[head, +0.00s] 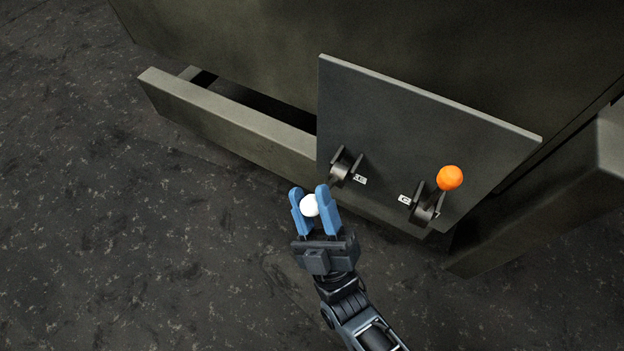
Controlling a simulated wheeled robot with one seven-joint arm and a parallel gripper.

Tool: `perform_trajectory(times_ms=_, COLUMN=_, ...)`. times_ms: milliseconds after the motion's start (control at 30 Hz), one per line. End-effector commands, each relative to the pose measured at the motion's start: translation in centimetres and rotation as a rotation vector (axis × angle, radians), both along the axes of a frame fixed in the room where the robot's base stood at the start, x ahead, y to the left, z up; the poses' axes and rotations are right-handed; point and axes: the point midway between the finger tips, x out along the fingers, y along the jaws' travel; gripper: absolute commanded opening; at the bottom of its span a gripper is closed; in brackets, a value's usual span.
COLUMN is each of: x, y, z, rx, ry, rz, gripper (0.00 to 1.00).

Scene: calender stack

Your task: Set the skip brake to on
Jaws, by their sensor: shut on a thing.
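A dark panel (410,130) carries two lever brackets. The left bracket (343,168) has a small white label (360,180) beside it. The labels are too small to read, so I cannot tell which lever is the skip brake.
A long grey-green beam (225,120) runs to the left behind the panel, with a dark gap behind it. Another heavy beam (540,205) stands at the right. The dark, mottled floor (150,250) is clear on the left and in front.

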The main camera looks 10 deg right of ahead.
Motion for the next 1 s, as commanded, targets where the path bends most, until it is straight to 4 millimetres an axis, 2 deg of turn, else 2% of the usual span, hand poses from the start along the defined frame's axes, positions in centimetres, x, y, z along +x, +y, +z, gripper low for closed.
perform_trajectory(times_ms=433, x=-0.33, y=-0.04, z=-0.32, rx=-0.009, ry=-0.002, rz=-0.002, gripper=0.00)
perform_trajectory(times_ms=467, x=-0.33, y=-0.04, z=-0.34, rx=-0.010, ry=-0.002, rz=-0.002, gripper=0.38)
perform_trajectory(times_ms=500, x=-0.33, y=-0.04, z=-0.35, rx=-0.009, ry=-0.001, rz=-0.002, gripper=0.42)
perform_trajectory(times_ms=667, x=-0.34, y=-0.02, z=-0.28, rx=-0.008, ry=-0.003, rz=-0.001, gripper=0.57)
perform_trajectory(times_ms=1000, x=-0.80, y=-0.14, z=-0.75, rx=-0.008, ry=-0.003, rz=0.000, gripper=0.57)
